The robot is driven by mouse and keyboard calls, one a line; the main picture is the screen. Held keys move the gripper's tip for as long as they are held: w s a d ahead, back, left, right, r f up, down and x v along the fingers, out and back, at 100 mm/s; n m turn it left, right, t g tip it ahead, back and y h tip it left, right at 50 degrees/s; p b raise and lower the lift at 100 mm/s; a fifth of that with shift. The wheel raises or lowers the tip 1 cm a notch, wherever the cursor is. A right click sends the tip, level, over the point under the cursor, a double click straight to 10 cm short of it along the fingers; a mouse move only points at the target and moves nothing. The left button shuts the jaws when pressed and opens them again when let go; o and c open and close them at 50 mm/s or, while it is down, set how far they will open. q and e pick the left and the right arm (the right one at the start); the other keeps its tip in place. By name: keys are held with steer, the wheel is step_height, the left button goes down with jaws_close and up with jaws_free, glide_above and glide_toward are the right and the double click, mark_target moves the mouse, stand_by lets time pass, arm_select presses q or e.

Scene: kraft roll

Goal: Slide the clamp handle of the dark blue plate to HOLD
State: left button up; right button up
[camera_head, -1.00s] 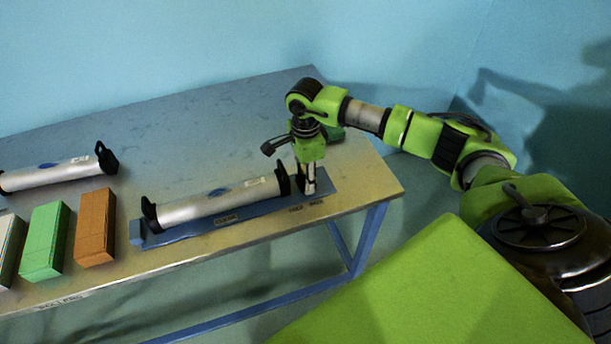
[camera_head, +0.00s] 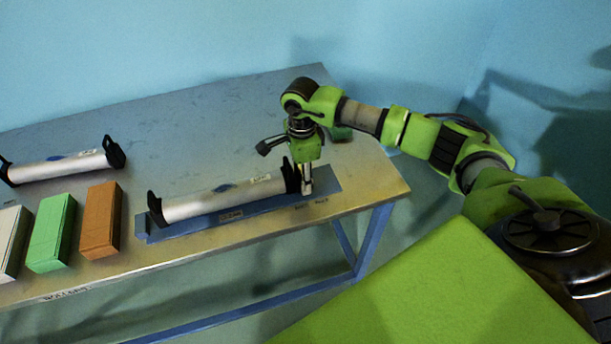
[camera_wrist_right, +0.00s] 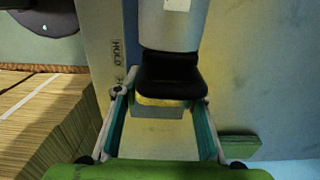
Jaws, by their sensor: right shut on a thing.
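The dark blue plate (camera_head: 183,229) lies along the table's front edge. A silver roll (camera_head: 215,202) lies over it between two black upright ends. My right gripper (camera_head: 307,188) points down at the plate's right end, close beside the right black upright. In the right wrist view, my right gripper (camera_wrist_right: 160,118) has its fingers on either side of a pale block (camera_wrist_right: 158,111), which seems to be the clamp handle. A black end piece (camera_wrist_right: 170,75) sits just above it. The HOLD label (camera_wrist_right: 118,50) shows on the plate; a second label is partly hidden by a finger. My left gripper is out of view.
A second silver roll (camera_head: 65,168) lies at the back left. White, green (camera_head: 52,232) and orange (camera_head: 100,220) boxes stand at the front left. A small green object (camera_head: 341,133) lies behind my right wrist. The table's back middle is clear.

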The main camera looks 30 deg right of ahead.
steer(key=shift+w+a, duration=0.15)
steer(key=shift+a, duration=0.45)
steer(key=shift+w+a, duration=0.15)
steer(key=shift+a, duration=0.45)
steer(key=o, duration=1.3)
steer(key=shift+a, duration=0.1)
steer(key=shift+c, duration=0.2)
steer(key=shift+r, duration=0.1)
